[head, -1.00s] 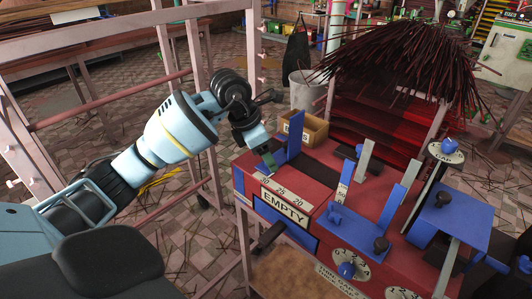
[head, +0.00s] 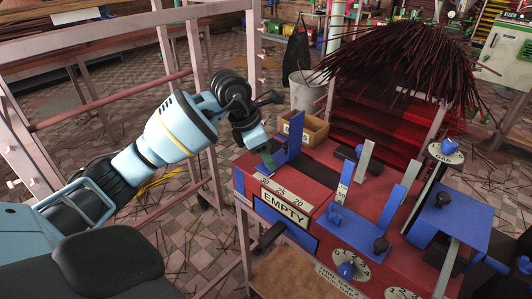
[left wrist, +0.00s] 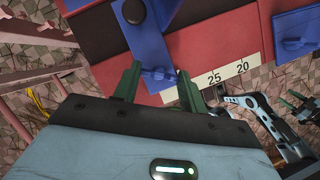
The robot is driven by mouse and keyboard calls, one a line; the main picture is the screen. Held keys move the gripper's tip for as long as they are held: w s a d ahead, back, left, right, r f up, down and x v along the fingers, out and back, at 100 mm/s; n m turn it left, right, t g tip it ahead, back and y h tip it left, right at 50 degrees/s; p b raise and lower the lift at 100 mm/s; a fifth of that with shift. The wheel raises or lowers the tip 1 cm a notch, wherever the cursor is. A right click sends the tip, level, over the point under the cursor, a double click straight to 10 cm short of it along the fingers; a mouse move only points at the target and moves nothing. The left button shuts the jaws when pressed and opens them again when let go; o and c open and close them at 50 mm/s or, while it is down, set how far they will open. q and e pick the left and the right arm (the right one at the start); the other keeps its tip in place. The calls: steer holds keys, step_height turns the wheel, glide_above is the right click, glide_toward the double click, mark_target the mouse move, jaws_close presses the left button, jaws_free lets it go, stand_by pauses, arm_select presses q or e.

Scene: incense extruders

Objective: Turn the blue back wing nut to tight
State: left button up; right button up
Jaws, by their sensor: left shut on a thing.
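My left gripper (head: 266,160) reaches over the far left end of the red extruder (head: 330,190), its fingers pointing down beside a tall blue plate (head: 289,137).
A sign reading EMPTY (head: 284,212) and a numbered dial (head: 350,268) are on the front. A cardboard box (head: 306,129) stands behind. Pink frame posts (head: 198,110) stand near my left arm.

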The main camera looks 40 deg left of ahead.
arm_select(q)
steer(key=m, duration=0.2)
steer(key=shift+w+a+m+g+h, duration=0.1)
steer(key=shift+m+g+h, duration=0.2)
steer(key=shift+m+h, duration=0.1)
steer(key=m, duration=0.2)
steer(key=m+g, duration=0.1)
steer(key=m, duration=0.1)
steer(key=shift+w+m+g+h, duration=0.1)
steer(key=shift+m+g+h, duration=0.2)
steer(key=shift+h, duration=0.1)
steer(key=m+g, duration=0.1)
steer(key=m, duration=0.2)
steer(key=shift+w+m+b, duration=0.1)
steer(key=shift+m+b, duration=0.2)
steer(key=shift+b, duration=0.05)
steer(key=m+g+b, duration=0.1)
steer(key=m, duration=0.1)
steer(key=shift+m, duration=0.4)
steer(key=shift+w+m+g, duration=0.1)
steer(key=shift+m+g, duration=0.4)
steer(key=shift+m, duration=0.1)
steer(key=o, duration=1)
steer(key=shift+r, duration=0.1)
